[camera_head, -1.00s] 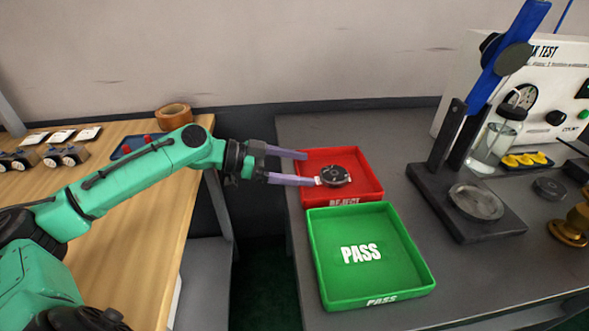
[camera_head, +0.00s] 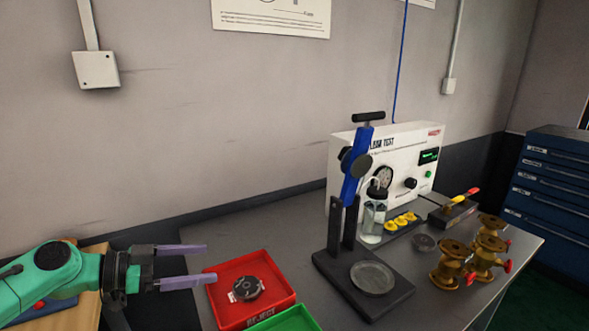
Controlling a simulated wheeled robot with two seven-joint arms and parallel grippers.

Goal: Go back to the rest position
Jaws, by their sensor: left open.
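My left gripper (camera_head: 192,266) is open and empty at the lower left, its two purple fingers spread apart. Its fingertips reach to the left edge of the red reject tray (camera_head: 290,288). A dark round part (camera_head: 246,288) with a small white tag lies in the red tray, apart from the fingers. The green tray (camera_head: 287,321) is cut off by the bottom edge of the picture. My right gripper does not show.
A press stand with a blue column (camera_head: 356,175) stands on the grey bench before the white leak tester (camera_head: 408,160). A bottle (camera_head: 372,218), yellow parts (camera_head: 400,221) and brass valve bodies (camera_head: 485,250) stand right. A blue drawer cabinet (camera_head: 553,195) is at the far right.

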